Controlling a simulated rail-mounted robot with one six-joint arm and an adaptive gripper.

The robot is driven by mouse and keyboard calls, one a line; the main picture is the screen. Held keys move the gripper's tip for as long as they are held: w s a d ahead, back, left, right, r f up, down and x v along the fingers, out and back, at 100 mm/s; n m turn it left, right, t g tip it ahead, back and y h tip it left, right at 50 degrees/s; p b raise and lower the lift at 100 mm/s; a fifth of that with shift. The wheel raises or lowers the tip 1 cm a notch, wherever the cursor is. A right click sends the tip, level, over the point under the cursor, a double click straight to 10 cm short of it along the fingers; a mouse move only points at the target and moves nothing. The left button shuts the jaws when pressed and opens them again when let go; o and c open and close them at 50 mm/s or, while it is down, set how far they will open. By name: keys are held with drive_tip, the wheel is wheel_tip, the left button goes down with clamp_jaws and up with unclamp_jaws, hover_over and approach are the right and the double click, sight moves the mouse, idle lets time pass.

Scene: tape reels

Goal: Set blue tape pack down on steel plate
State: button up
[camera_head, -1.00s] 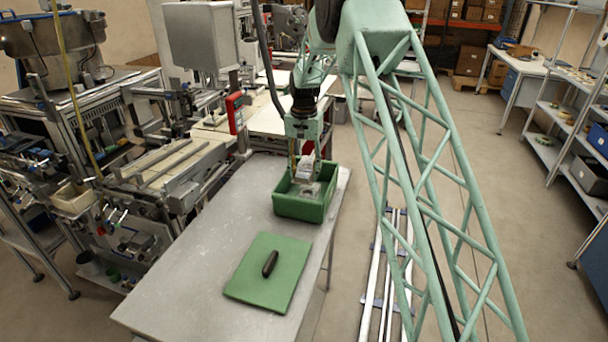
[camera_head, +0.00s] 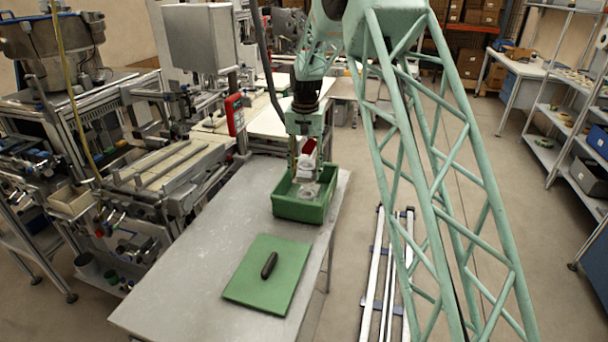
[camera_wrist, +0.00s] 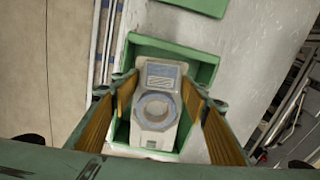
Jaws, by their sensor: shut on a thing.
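My gripper (camera_head: 306,165) is shut on a pale pack with a grey-blue ring, the blue tape pack (camera_wrist: 156,112). In the wrist view its fingers stand along both sides of the pack. In the head view the pack (camera_head: 305,164) hangs upright above the green bin, and a red patch shows near its top. I cannot pick out a separate steel plate; a bare grey metal-looking tabletop (camera_head: 185,270) lies under the bin and mat.
The green bin (camera_head: 298,209) stands at the table's far right, with another pale item (camera_head: 309,191) in it. A green mat (camera_head: 254,287) bearing a black object (camera_head: 269,265) lies nearer. The tabletop left of the mat is clear. Machinery stands along the left.

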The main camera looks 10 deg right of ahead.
drive_tip(key=s+r+n+b, duration=0.1)
drive_tip(key=s+r+n, duration=0.1)
drive_tip(key=s+r, duration=0.3)
drive_tip(key=s+r+n+b, duration=0.2)
drive_tip(key=s+r, duration=0.3)
drive_tip(key=s, duration=0.8)
drive_tip(key=shift+s+a+r+n, duration=0.2)
drive_tip(key=shift+s+a+n, duration=0.05)
drive_tip(key=shift+s+n, duration=0.05)
drive_tip(key=shift+w+d, duration=0.1)
drive_tip(key=shift+w, duration=0.05)
